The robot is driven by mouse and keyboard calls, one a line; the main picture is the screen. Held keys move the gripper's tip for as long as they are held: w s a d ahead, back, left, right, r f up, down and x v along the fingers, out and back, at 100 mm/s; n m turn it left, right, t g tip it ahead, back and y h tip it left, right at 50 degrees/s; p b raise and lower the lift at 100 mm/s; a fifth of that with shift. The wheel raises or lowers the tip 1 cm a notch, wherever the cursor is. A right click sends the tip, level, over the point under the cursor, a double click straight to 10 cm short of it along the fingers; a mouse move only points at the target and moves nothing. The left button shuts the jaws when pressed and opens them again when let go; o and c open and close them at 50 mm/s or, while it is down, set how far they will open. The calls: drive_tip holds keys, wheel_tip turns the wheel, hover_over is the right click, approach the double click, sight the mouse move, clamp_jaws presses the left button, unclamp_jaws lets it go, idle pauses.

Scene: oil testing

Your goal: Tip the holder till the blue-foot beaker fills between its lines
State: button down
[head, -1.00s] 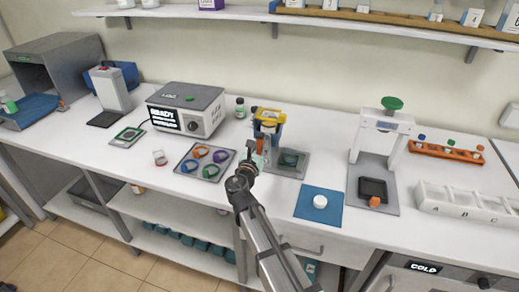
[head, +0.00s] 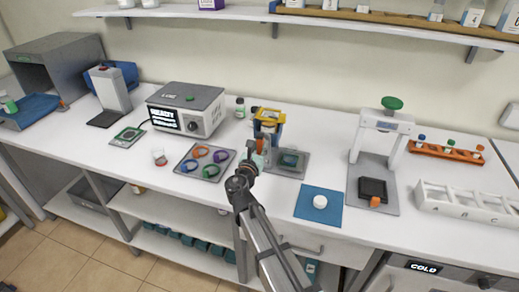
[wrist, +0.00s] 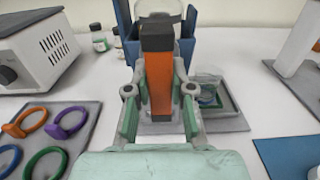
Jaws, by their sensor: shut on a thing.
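The holder (head: 268,122) is a blue and yellow frame at the back of the grey tray in the head view. In the wrist view its blue frame (wrist: 186,45) holds a clear rounded vessel (wrist: 160,8), partly cut off by the top edge. An orange handle with a dark top (wrist: 160,85) points toward me. My gripper (wrist: 158,112) is shut on this handle, one finger on each side; it also shows in the head view (head: 257,156). The clear beaker (wrist: 207,86) stands upright on the tray, right of the handle. Its liquid level and lines are too small to read.
A grey tray with coloured rings (head: 205,178) lies to the left, beside a white machine reading READY (head: 190,108). A blue mat (head: 305,207) with a white round piece (head: 320,201) lies front right. A white press (head: 383,135) stands further right. Small bottles (wrist: 98,38) stand behind.

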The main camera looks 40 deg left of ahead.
idle(0.4)
drive_tip(key=shift+f+m+b, duration=0.3)
drive_tip(key=shift+m+b, duration=0.3)
drive_tip(key=shift+b, duration=0.65)
drive_tip(key=m+b, duration=0.5)
drive_tip(key=b, duration=0.3)
drive_tip(key=shift+m, duration=0.4)
drive_tip(key=shift+m+b, duration=0.8)
drive_tip(key=shift+b, duration=0.35)
drive_tip(key=shift+r+m, duration=0.3)
drive_tip(key=shift+r, duration=0.05)
